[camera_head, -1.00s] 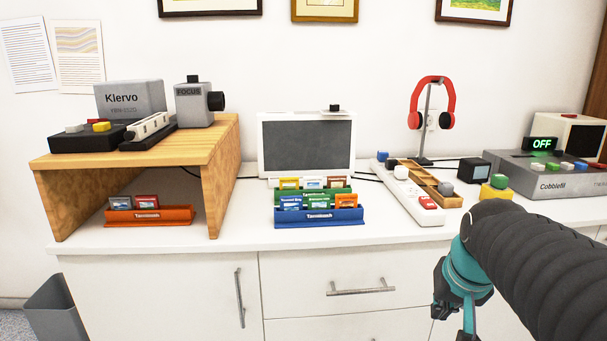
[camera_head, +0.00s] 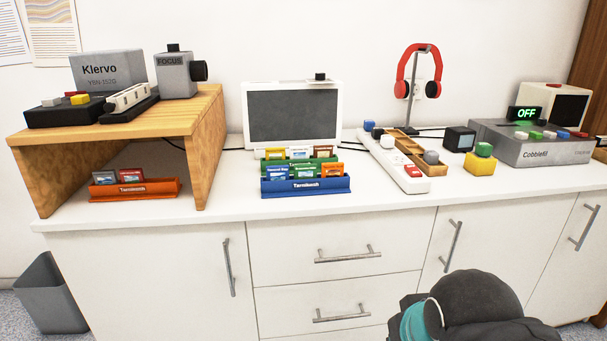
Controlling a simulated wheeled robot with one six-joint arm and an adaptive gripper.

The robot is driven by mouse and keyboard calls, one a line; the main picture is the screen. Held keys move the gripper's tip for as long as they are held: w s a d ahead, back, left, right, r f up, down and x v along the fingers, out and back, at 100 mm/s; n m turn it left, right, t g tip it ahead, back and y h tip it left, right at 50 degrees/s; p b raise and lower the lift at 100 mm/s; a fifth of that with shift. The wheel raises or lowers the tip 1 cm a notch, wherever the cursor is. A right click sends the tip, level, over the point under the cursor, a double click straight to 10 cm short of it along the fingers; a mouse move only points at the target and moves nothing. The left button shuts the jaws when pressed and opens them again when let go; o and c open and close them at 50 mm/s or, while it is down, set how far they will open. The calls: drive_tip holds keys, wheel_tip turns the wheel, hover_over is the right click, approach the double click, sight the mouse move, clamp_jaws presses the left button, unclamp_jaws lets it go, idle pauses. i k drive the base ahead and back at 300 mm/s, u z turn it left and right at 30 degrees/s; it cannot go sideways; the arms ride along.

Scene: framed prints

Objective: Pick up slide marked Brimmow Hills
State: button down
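Small slides stand in coloured racks on the white counter. The blue rack (camera_head: 305,187) in front of the grey screen holds several slides, among them a blue one (camera_head: 279,173) and an orange one (camera_head: 332,171). A green rack (camera_head: 325,161) behind it holds more slides. An orange rack (camera_head: 134,190) under the wooden shelf holds a dark slide (camera_head: 105,177) and a red slide (camera_head: 132,176). The slide labels are too small to read, so I cannot tell which is Brimmow Hills. My arm shows at the bottom right, below the counter top; my gripper's fingers are not visible.
A wooden shelf (camera_head: 211,139) with grey devices stands at the left. Right of the racks are a white power strip (camera_head: 405,177), a wooden tray, red headphones (camera_head: 404,71) on a stand and a grey Cobblefil machine (camera_head: 536,153). The counter's front strip is clear.

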sight(302, 172)
drive_tip(key=u, duration=2.65)
drive_tip(key=i, duration=1.6)
drive_tip(key=z, duration=2.65)
